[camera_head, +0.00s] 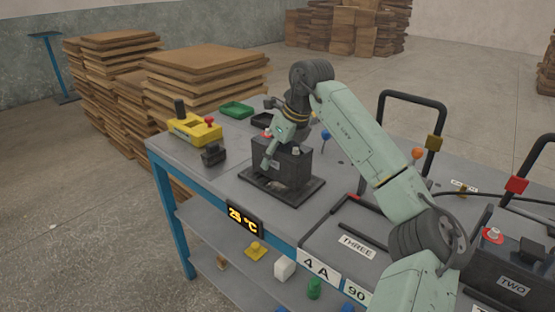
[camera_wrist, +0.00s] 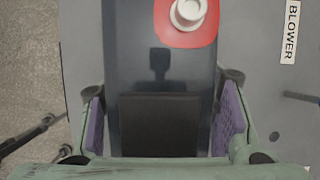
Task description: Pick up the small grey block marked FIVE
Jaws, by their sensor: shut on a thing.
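A small dark grey block (camera_head: 292,172) stands upright on a black tray on the table in the head view. My gripper (camera_head: 280,155) is over it from above, with one finger against its near side. In the wrist view the block (camera_wrist: 160,75) lies between the two purple-padded fingers of my gripper (camera_wrist: 163,115), which is shut on it. A white post on a red patch (camera_wrist: 187,15) shows on its top, and a black part (camera_wrist: 160,125) is nearer the palm. No FIVE marking shows. Whether the block is lifted off the tray cannot be told.
The black tray (camera_head: 257,184) is near the table's front edge. A yellow box (camera_head: 194,130) and a green tray (camera_head: 237,110) are behind left. A BLOWER label (camera_wrist: 291,30) shows in the wrist view.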

